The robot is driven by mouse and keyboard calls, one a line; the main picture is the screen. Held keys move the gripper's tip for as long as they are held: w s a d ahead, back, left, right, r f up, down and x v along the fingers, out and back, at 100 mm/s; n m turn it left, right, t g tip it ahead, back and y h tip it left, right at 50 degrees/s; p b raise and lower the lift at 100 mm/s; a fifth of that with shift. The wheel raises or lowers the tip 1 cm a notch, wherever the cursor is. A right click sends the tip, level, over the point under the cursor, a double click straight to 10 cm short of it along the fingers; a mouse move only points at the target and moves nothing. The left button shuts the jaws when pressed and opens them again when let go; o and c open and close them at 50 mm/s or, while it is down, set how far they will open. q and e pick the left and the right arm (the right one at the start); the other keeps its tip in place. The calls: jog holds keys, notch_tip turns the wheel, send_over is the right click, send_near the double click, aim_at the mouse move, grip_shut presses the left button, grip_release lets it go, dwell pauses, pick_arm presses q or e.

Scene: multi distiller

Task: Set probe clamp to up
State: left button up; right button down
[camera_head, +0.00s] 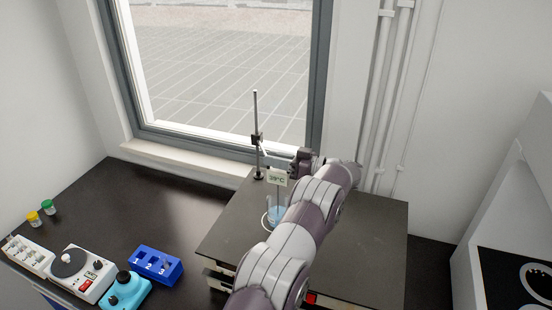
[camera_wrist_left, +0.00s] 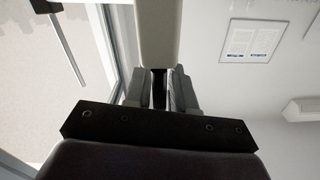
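A thin upright stand rod (camera_head: 255,105) stands at the back of the raised dark platform, with a small black probe clamp (camera_head: 257,139) partway up it. A thermometer display (camera_head: 277,177) reading about 39°C hangs above a beaker of blue liquid (camera_head: 279,213). My left gripper (camera_head: 291,160) is just right of the clamp, near a pale bar there; contact cannot be told. In the left wrist view its two grey fingers (camera_wrist_left: 161,90) sit close together with a dark gap, below a pale bar (camera_wrist_left: 158,35).
A blue numbered rack (camera_head: 157,265), a cyan device (camera_head: 125,292), a white hotplate-like device (camera_head: 82,272) and two small capped jars (camera_head: 42,213) are on the bench at left. The window (camera_head: 215,65) is behind the stand. The platform's right side (camera_head: 375,235) is clear.

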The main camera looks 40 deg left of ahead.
pick_arm(q)
jog(key=shift+w, duration=0.1)
grip_shut()
notch_tip(320, 180, up, 14)
jog(key=p, duration=0.5)
jog(key=shift+f, duration=0.2)
jog(key=shift+r, duration=0.1)
jog(key=shift+o, duration=1.9)
grip_release()
jog(key=shift+d, duration=0.1)
